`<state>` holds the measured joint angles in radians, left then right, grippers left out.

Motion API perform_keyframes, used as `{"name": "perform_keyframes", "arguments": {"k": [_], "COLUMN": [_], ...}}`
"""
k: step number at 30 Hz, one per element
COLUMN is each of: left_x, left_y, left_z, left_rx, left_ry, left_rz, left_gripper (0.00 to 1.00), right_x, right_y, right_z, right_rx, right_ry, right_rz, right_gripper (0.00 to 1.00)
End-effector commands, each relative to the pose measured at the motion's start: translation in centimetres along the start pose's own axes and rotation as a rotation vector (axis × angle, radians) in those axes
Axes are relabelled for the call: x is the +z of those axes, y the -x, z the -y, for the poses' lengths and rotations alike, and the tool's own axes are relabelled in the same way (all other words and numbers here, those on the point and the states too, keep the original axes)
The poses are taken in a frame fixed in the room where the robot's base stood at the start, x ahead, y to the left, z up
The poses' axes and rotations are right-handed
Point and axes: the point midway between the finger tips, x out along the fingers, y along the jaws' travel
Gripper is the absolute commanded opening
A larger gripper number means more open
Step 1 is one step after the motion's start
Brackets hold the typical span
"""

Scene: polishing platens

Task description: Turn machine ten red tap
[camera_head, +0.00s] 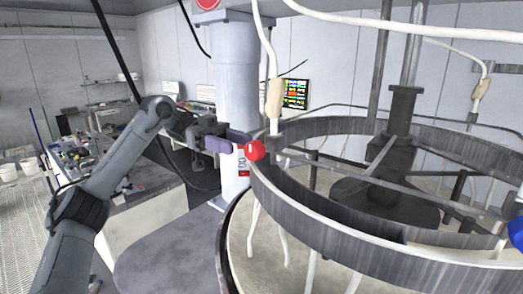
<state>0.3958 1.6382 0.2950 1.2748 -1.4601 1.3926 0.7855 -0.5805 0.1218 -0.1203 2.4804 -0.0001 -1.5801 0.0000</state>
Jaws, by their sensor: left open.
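The red tap (254,150) shows as a round red knob at the near left side of the large ring-shaped machine frame (330,222). My left arm comes in from the left, and my left gripper (236,143) is open, with its finger ends close to the left side of the red tap. I cannot tell whether the fingers touch it or stand around it. The far finger is hard to make out. A red and white label (243,164) sits just below the tap. My right gripper is not in view.
A thick grey column (237,80) stands behind the tap. White hoses (272,50) hang over the ring and down into the platen. A blue knob (517,231) is at the right edge. A cluttered bench (145,228) stands at the left. A lit screen (295,94) is behind.

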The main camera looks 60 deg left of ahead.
Motion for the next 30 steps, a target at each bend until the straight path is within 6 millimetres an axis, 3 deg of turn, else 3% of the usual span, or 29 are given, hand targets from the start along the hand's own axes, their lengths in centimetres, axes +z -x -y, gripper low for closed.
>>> {"name": "perform_keyframes", "arguments": {"k": [18,30], "left_x": [0.0,0.0], "left_y": [-7.2,-8.1], "left_z": [0.0,0.0], "left_rx": [0.003,0.001], "left_ry": [0.0,0.001], "left_rz": [0.001,0.001], "left_gripper": [0.51,0.51], "right_x": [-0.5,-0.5], "right_y": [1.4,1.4], "right_z": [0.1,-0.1], "right_rx": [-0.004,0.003], "right_ry": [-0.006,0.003], "right_rz": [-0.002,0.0], "right_gripper": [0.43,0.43]}}
